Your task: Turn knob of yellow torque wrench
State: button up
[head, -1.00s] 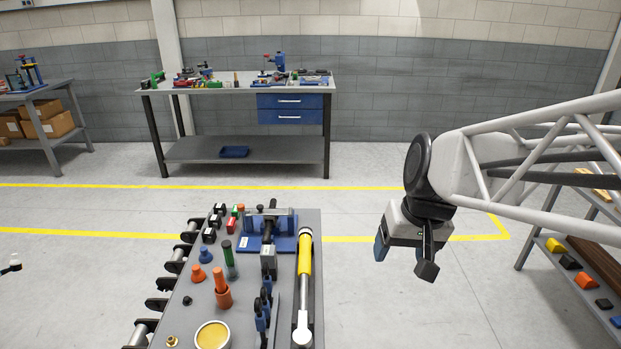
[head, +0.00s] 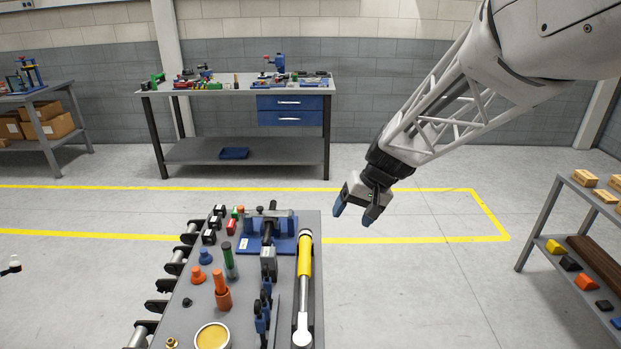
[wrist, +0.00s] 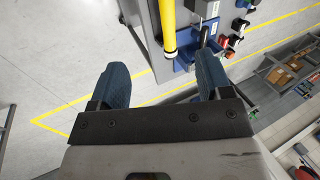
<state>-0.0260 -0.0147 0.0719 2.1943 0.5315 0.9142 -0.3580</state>
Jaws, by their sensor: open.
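The yellow torque wrench (head: 304,258) lies lengthwise along the right edge of the grey bench top, its silver head toward me and its handle end pointing away. The knob (head: 305,233) is at the far end of the yellow handle. In the wrist view the yellow handle (wrist: 168,22) and the dark and pale knob end (wrist: 170,53) show beyond the fingers. My gripper (head: 356,213) is open and empty, to the right of the wrench's far end and apart from it. Its two blue fingers show in the wrist view (wrist: 161,88), with floor between them.
A blue fixture (head: 262,242) stands on the bench left of the wrench's far end. Orange, green and blue parts and a round tin (head: 212,337) are further left. A shelf rack (head: 575,250) stands at the right. The floor right of the bench is clear.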

jog(key=w+a+f+y, duration=0.2)
jog(key=w+a+f, duration=0.2)
jog(key=w+f, duration=0.55)
jog(key=y, duration=0.1)
send_near(310, 231)
jog(key=a+f, duration=0.2)
jog(key=shift+w+a+f+m, duration=0.15)
jog(key=shift+a+f+m, duration=0.05)
jog(key=shift+f+m, duration=0.15)
jog(key=shift+a+f, duration=0.1)
jog(key=shift+f, duration=0.05)
jog(key=shift+x, duration=3.7)
jog(key=c, duration=0.9)
